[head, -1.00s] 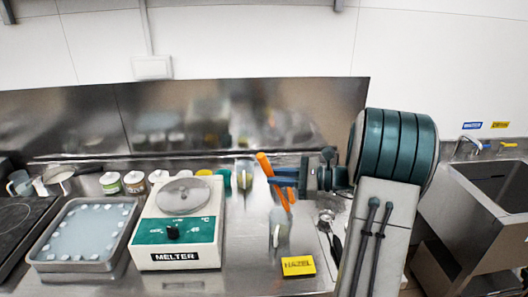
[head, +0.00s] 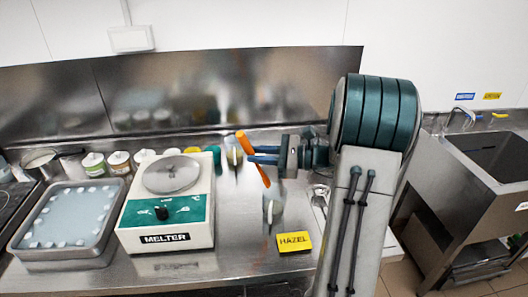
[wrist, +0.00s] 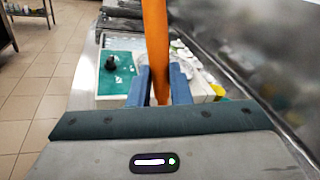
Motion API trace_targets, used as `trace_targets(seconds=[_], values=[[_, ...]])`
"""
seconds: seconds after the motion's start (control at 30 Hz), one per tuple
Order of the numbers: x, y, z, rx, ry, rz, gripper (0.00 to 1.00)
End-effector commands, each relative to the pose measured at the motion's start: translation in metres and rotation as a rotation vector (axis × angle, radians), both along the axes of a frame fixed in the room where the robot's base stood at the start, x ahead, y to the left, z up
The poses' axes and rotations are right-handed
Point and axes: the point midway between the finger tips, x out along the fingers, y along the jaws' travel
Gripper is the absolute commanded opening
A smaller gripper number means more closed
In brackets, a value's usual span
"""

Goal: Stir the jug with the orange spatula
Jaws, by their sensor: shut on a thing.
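My gripper (head: 256,155) is shut on the orange spatula (head: 241,137), which it holds tilted above the counter, its lower end pointing down and right. In the wrist view the spatula (wrist: 155,40) stands between the two blue fingers (wrist: 160,88). A jug-like shape with a pale handle (head: 272,208) stands on the counter below the spatula, behind the yellow HAZEL label (head: 294,243). Its body is hard to make out against the steel. The spatula's lower end appears above and apart from it. A similar shape (head: 234,156) stands farther back, beside the spatula.
The melter (head: 167,205) stands left of the jug, with a tray of white pieces (head: 70,218) farther left. Several small tubs (head: 118,162) line the back by the steel splashback (head: 190,95). A sink (head: 490,160) is at the right. Counter around the label is clear.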

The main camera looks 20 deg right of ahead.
Motion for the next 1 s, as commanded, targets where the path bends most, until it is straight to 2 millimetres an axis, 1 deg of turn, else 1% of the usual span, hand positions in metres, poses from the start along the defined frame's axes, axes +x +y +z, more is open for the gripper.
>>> trace_targets(seconds=[0.03,0.27,0.47,0.8,1.0], values=[[-0.001,0.003,-0.006,0.001,0.000,0.001,0.00],[-0.003,0.015,-0.020,0.000,-0.001,0.002,0.00],[-0.002,0.009,-0.035,0.000,0.000,0.000,0.00],[0.000,-0.006,-0.066,-0.002,0.014,-0.009,0.00],[0.001,-0.011,-0.081,-0.001,0.013,-0.008,0.00]])
